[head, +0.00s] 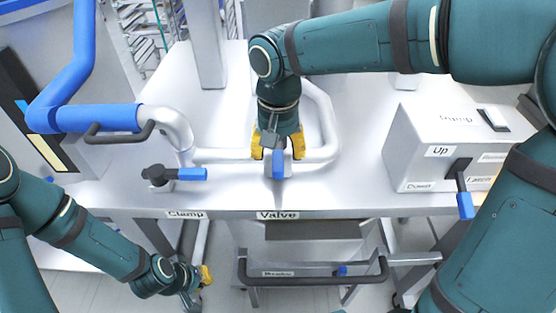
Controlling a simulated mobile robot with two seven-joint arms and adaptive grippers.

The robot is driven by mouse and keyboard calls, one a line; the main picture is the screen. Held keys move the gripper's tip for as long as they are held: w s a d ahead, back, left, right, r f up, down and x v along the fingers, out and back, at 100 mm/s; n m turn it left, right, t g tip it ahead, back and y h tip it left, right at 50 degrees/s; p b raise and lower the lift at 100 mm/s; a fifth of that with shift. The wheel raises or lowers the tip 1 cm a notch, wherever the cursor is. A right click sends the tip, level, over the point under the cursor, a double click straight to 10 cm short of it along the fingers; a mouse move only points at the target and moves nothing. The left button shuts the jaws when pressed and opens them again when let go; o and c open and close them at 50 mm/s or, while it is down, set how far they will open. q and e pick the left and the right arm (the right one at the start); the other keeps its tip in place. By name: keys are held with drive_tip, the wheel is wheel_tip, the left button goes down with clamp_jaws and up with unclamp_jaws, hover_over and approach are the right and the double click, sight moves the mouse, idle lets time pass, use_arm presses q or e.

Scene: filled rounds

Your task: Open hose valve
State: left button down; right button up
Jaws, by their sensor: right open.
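The hose valve has a blue handle (278,165) that points toward the table's front edge, above the "Valve" label (277,215). It sits on a grey pipe (222,156). My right gripper (277,152) is over the valve, pointing down, with its yellow fingers apart on either side of the handle. Whether the fingers touch the handle cannot be told. The gripper hides the valve's body. My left gripper (202,284) hangs low at the lower left, below the table's front edge, far from the valve. Its fingers are small and seen from the side.
A black clamp lever with a blue tip (190,174) stands left of the valve. A blue hose (80,117) joins the pipe. A grey box with an Up/Down lever (462,185) stands at right. A dark bar (312,282) runs below the table (345,198).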

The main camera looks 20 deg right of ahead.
sight(278, 160)
drive_tip(key=shift+f, duration=1.5)
clamp_jaws()
